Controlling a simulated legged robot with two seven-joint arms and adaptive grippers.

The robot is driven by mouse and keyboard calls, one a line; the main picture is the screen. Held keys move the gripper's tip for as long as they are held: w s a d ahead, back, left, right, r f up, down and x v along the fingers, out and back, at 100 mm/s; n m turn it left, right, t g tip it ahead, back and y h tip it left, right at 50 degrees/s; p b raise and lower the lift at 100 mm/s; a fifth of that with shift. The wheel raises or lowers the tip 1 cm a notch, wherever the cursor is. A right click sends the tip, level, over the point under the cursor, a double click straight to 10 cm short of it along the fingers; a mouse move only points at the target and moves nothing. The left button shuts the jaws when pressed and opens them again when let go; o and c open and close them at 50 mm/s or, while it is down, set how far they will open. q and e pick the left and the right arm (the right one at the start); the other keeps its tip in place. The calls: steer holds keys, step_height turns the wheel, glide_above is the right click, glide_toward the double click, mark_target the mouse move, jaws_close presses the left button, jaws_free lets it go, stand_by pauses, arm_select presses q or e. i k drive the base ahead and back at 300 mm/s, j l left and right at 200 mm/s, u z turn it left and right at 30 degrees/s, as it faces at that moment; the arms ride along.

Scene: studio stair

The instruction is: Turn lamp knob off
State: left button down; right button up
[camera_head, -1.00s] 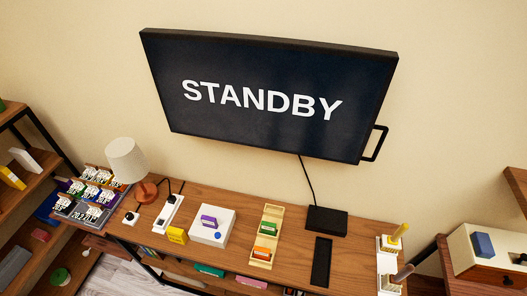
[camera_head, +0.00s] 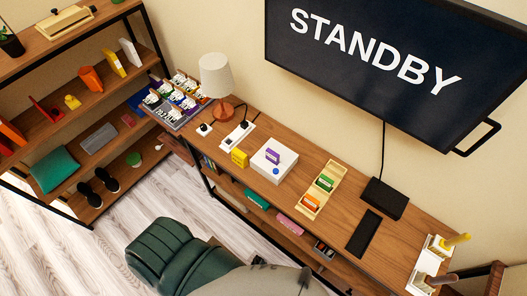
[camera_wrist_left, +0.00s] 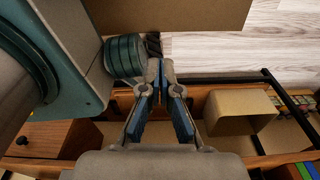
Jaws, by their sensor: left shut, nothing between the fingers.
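The lamp (camera_head: 216,76) stands at the far left end of the long wooden console in the head view. It has a pale shade and an orange-brown base (camera_head: 221,112). A small white box with a black knob (camera_head: 204,128) sits just in front of the lamp base. My left gripper (camera_wrist_left: 160,78) shows in the left wrist view with its blue-padded fingers shut and nothing between them. The lamp and knob cannot be made out in that view. Neither gripper shows in the head view; a green and grey part of my arm enters at its bottom.
Beside the lamp are a tray of small labelled items (camera_head: 174,112), a white power strip (camera_head: 237,136) and a yellow block (camera_head: 239,157). A shelf unit (camera_head: 75,135) stands at the left. Pale floor (camera_head: 135,195) is open before the console. The wrist view shows an open tan bin (camera_wrist_left: 240,106).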

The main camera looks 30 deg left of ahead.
mark_target(203, 127)
steer(key=u, duration=1.7)
steer(key=z, duration=0.4)
steer(key=j+z, duration=0.15)
steer(key=z, duration=0.2)
steer(key=i+j+z, duration=0.1)
steer(key=z, duration=0.3)
steer(key=j+z, duration=0.1)
steer(key=z, duration=0.3)
steer(key=j+z, duration=0.2)
steer(key=j, duration=0.3)
steer(key=k+j+z, duration=0.1)
steer(key=j+z, duration=0.15)
steer(key=j, duration=0.2)
steer(key=k+j+z, duration=0.2)
steer(key=j, duration=0.3)
steer(key=j+z, duration=0.2)
steer(key=j, duration=0.45)
steer(key=k+j, duration=0.15)
